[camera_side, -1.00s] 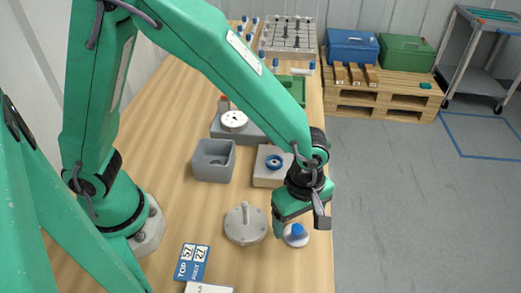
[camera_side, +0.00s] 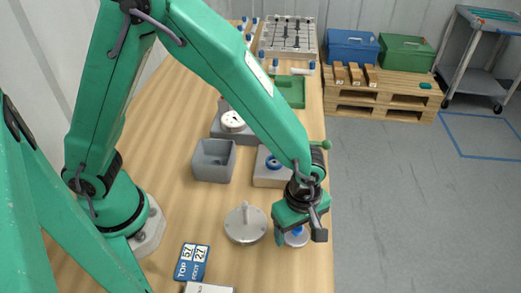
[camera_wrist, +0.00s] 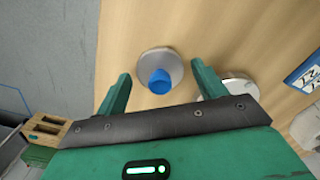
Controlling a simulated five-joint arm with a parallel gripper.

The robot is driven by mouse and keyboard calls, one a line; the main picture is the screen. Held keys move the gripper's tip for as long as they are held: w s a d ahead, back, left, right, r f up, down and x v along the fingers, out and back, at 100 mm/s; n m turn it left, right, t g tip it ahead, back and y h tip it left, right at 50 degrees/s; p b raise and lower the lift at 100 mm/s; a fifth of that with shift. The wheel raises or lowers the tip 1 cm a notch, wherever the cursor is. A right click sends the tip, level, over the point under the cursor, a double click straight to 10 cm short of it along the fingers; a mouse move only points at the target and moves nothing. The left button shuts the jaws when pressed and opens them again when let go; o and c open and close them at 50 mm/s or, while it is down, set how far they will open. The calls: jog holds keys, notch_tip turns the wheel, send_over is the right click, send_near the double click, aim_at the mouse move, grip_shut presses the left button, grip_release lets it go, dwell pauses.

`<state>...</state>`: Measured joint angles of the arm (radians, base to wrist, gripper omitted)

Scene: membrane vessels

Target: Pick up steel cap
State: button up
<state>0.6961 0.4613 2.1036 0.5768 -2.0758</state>
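The steel cap is a round metal disc (camera_side: 297,241) with a blue knob, on the wooden table near its right edge in the side view. In the wrist view the steel cap (camera_wrist: 172,61) lies just ahead of my gripper, its blue knob facing the camera. My gripper (camera_wrist: 161,72) is open and empty, with one green finger to each side of the cap. In the side view my gripper (camera_side: 299,232) hangs over the cap and hides part of it. How far the fingertips are above the table is hard to tell.
A grey lid with an upright handle (camera_side: 245,228) stands close left of my gripper. A beige block with a blue ring (camera_side: 268,174), a grey open box (camera_side: 213,163) and a dial gauge block (camera_side: 232,122) stand farther back. A number card (camera_side: 192,262) lies in front.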

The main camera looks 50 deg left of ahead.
jog(key=c, duration=0.9)
jog(key=shift+r, duration=0.2)
jog(key=shift+r, duration=0.85)
notch_tip(320, 180, up, 2)
jog(key=shift+r, duration=0.2)
jog(key=s+d+r, duration=0.1)
jog(key=s+r, duration=0.1)
jog(key=s, duration=0.1)
jog(key=s+d+r, duration=0.1)
jog(key=s+r, duration=0.1)
jog(key=s, duration=0.2)
jog(key=s+d+r, duration=0.2)
jog(key=s, duration=0.2)
jog(key=shift+r, duration=0.3)
jog(key=shift+r, duration=2)
